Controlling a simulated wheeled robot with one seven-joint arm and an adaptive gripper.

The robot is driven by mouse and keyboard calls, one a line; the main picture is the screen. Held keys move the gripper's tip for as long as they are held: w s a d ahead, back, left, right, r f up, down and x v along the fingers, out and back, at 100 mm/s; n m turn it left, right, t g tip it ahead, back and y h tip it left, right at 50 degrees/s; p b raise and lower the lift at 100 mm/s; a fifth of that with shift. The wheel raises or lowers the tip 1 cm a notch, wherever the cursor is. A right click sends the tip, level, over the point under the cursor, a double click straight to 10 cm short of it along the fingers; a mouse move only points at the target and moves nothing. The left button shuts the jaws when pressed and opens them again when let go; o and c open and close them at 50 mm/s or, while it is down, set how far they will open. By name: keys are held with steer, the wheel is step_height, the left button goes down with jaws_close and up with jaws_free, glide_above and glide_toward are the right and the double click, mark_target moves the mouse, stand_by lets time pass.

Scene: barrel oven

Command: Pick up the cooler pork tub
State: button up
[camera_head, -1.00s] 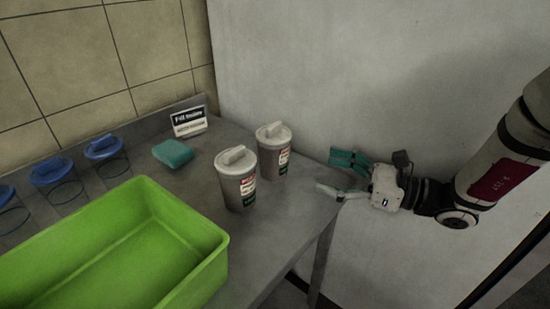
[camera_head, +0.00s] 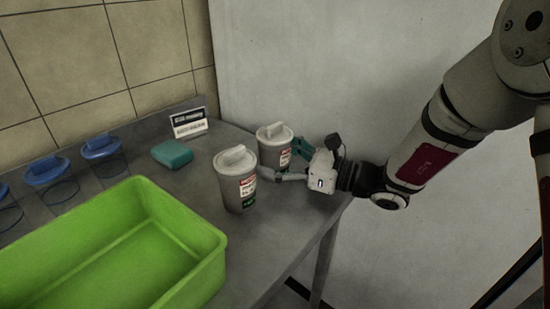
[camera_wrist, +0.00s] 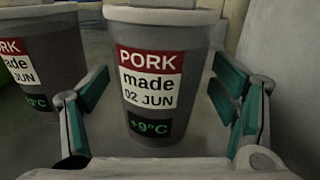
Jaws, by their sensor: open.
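Two grey pork tubs with pale lids stand upright on the metal counter. The right-hand tub (camera_head: 273,134) is between the teal-padded fingers of my open gripper (camera_head: 283,162). In the wrist view this tub (camera_wrist: 155,122) is centred, with a finger on each side and gaps showing. Its label reads PORK, made 02 JUN, +9°C. The other tub (camera_head: 238,183) stands close by, nearer the green bin. It shows at the left of the wrist view (camera_wrist: 40,75), outside the left finger; its temperature reading is partly hidden, so I cannot compare the two.
A green bin (camera_head: 222,255) fills the front left of the counter. A teal block (camera_head: 172,154) and a small sign (camera_head: 189,123) are behind it. Several blue-lidded containers (camera_head: 101,146) line the left side. The white wall (camera_head: 330,70) is close behind the right-hand tub.

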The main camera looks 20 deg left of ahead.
steer(key=shift+a, duration=0.15)
steer(key=c, duration=1.8)
steer(key=shift+o, duration=0.2)
steer(key=shift+r, duration=0.15)
